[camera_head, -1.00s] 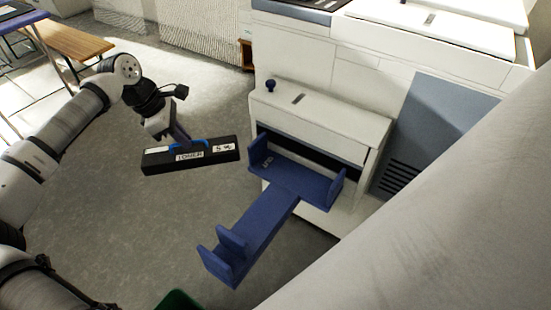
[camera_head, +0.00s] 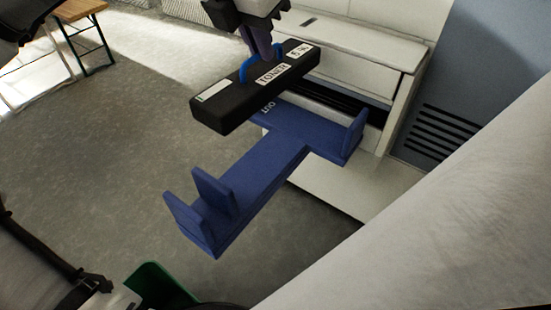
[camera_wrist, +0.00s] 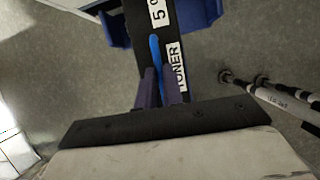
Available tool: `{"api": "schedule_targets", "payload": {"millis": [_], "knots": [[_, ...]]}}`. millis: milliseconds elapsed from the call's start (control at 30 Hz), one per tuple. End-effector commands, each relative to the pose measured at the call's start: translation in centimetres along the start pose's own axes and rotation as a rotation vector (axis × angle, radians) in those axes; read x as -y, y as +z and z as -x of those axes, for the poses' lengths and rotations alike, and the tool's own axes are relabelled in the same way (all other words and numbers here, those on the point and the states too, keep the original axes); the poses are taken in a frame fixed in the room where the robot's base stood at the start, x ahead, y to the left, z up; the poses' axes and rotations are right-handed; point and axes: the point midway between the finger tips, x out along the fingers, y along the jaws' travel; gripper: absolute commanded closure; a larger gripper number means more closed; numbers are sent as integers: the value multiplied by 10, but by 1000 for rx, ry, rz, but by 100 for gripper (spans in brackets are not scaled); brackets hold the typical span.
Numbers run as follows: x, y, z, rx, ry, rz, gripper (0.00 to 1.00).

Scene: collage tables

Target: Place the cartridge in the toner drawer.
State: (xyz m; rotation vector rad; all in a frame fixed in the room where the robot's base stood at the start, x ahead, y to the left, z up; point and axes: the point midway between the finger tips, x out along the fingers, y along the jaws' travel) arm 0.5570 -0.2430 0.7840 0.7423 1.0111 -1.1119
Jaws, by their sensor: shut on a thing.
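The black toner cartridge (camera_head: 228,107), with white labels and a blue handle (camera_head: 248,68), hangs from my gripper (camera_head: 262,52). My gripper is shut on the blue handle, which also shows in the wrist view (camera_wrist: 155,55). The blue toner drawer (camera_head: 262,172) sticks out from the white printer, with upright end walls. The cartridge is over the drawer's back left part and hides some of it. I cannot tell how large the gap between them is. In the wrist view the cartridge (camera_wrist: 150,30) lies in front of the drawer (camera_wrist: 204,12).
The white printer (camera_head: 370,55) stands behind the drawer, with a dark slot under its front cover. A green bin (camera_head: 160,285) is at the bottom. A wooden bench (camera_head: 78,10) stands far left. Grey floor is clear on the left.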

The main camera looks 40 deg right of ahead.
Motion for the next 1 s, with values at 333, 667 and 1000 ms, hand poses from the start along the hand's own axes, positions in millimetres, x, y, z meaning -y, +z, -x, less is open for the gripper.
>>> {"api": "schedule_targets", "payload": {"millis": [333,667,1000], "knots": [[13,-20,-40,0,11,33,100],[13,-49,-113,2,11,32,100],[13,-44,-135,2,12,31,100]]}}
